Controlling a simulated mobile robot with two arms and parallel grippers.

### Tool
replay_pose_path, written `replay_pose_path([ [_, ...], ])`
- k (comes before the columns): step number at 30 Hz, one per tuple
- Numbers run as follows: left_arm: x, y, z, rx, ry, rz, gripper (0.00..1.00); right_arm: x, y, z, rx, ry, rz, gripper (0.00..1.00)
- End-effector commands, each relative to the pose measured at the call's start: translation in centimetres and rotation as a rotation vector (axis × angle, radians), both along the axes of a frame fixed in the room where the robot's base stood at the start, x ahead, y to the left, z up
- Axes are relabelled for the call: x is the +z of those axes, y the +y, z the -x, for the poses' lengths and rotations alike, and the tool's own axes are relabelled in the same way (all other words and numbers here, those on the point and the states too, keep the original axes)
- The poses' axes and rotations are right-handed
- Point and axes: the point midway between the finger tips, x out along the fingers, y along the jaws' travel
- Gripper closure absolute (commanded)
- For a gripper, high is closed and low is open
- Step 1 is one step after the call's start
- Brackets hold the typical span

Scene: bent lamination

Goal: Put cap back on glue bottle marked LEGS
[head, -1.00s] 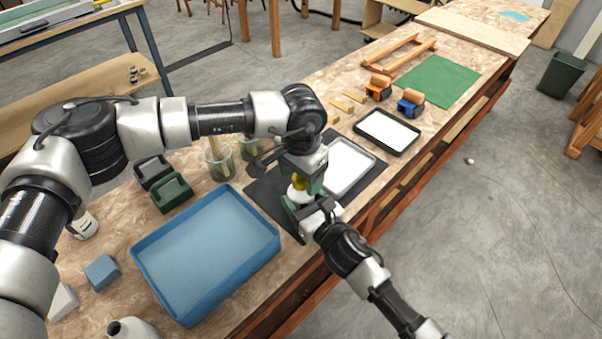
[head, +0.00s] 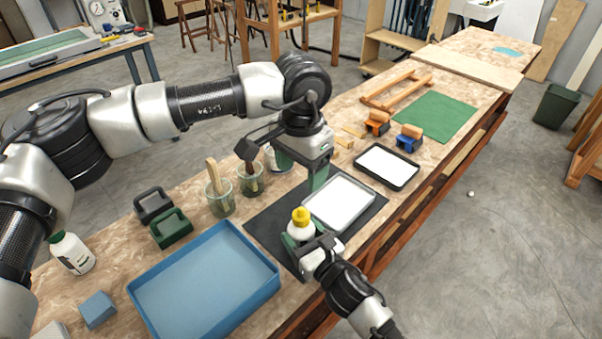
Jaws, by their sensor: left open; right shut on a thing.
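A white glue bottle (head: 300,231) with a yellow cap (head: 300,214) on its top stands upright over the dark mat. My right gripper (head: 299,245) is shut on the bottle's body, low down. Any marking on the bottle is too small or hidden to read. My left gripper (head: 316,175) is open and empty, above and behind the cap, pointing down and apart from it. Its fingers partly overlap each other in this view.
A tray with a white sheet (head: 340,204) lies on the dark mat (head: 262,228) just behind the bottle. A blue tray (head: 205,280), green caddy (head: 170,228) and brush jars (head: 221,200) stand left. Another white bottle (head: 72,253) stands far left. A second white-filled tray (head: 387,166) lies right.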

Motion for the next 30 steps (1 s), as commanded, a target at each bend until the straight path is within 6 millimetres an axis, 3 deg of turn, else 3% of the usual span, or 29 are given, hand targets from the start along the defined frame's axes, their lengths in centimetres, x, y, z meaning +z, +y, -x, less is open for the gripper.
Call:
replay_pose_path([
  [4, 0.0, 0.0, 0.0, 0.000, 0.000, 0.000, 0.34, -0.1, 0.0, 0.0, 0.000, 0.002, 0.000, 1.00],
  [5, 0.0, 0.0, 0.0, 0.000, 0.000, 0.000, 0.34, -0.1, 0.0, 0.0, 0.000, 0.002, 0.000, 0.33],
  [10, 0.0, 0.0, 0.0, 0.000, 0.000, 0.000, 0.34, -0.1, 0.0, 0.0, 0.000, 0.001, 0.001, 0.08],
  [20, -0.1, 0.0, 0.0, 0.000, 0.000, 0.000, 0.34, -0.1, -0.2, 0.3, 0.000, 0.001, 0.001, 0.08],
  [30, -1.1, 0.0, 0.0, 0.000, 0.000, 0.000, 0.34, -0.3, -3.5, 5.4, 0.001, 0.002, 0.002, 0.08],
])
